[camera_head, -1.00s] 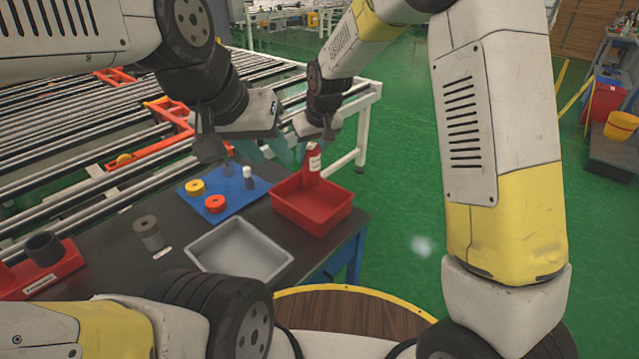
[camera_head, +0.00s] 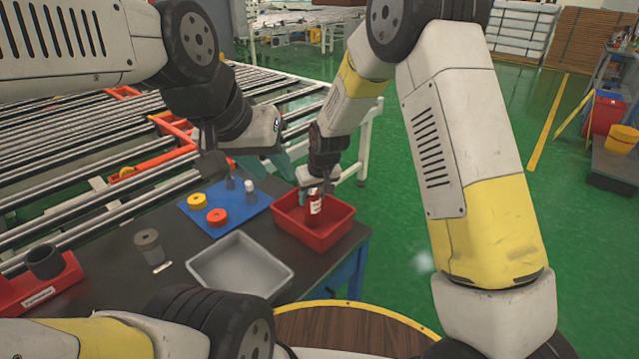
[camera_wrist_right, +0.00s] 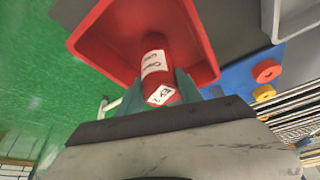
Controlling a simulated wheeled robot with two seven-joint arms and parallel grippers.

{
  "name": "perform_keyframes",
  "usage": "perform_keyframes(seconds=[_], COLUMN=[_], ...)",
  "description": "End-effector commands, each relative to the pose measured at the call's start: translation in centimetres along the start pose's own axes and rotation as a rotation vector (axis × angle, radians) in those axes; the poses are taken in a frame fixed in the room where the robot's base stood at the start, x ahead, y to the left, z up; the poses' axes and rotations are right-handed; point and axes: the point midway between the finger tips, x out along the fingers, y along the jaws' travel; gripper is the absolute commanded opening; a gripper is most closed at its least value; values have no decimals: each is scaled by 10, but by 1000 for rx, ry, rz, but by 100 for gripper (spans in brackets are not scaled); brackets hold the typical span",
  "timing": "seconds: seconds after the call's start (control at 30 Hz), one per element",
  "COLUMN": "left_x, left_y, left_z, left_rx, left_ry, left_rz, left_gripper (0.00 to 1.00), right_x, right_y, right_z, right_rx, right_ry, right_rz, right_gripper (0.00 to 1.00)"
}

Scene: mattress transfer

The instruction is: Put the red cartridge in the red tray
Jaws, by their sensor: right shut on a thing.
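The red cartridge (camera_head: 315,207) with a white label is upright within the red tray (camera_head: 340,231), low between its walls. My right gripper (camera_head: 309,195) is shut on the cartridge from above. In the right wrist view, the cartridge (camera_wrist_right: 155,68) lies between the teal fingers, with the red tray (camera_wrist_right: 100,45) around and behind it. Whether its base touches the tray floor is hard to tell. My left gripper (camera_head: 282,165) hangs behind the tray, above the far table edge; its finger gap is unclear.
A grey tray (camera_head: 205,270) stands left of the red tray. A blue mat (camera_head: 236,207) behind it bears yellow and orange rings and small posts. A grey spool (camera_head: 149,245) and a red holder (camera_head: 62,285) are farther left. Roller conveyors run behind the table.

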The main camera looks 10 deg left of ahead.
Motion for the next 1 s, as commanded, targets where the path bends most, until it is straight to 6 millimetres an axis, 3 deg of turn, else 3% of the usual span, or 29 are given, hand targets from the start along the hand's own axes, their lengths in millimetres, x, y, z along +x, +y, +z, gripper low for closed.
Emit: perform_keyframes(seconds=[0.07,0.1,0.2,0.63,1.0], left_x=[0,0,0,0,0], left_y=[0,0,0,0,0], left_z=[0,0,0,0,0], left_rx=[0,0,0,0,0], left_ry=[0,0,0,0,0], left_rz=[0,0,0,0,0], left_gripper=[36,36,36,36,36], right_x=[2,3,2,-6,-81], right_y=[0,0,0,0,0], right_z=[1,1,1,-1,-2], right_rx=[0,0,0,1,0], right_ry=[0,-1,-1,1,5], right_rz=[0,0,0,0,0], right_gripper=[0,44,64,64,64])
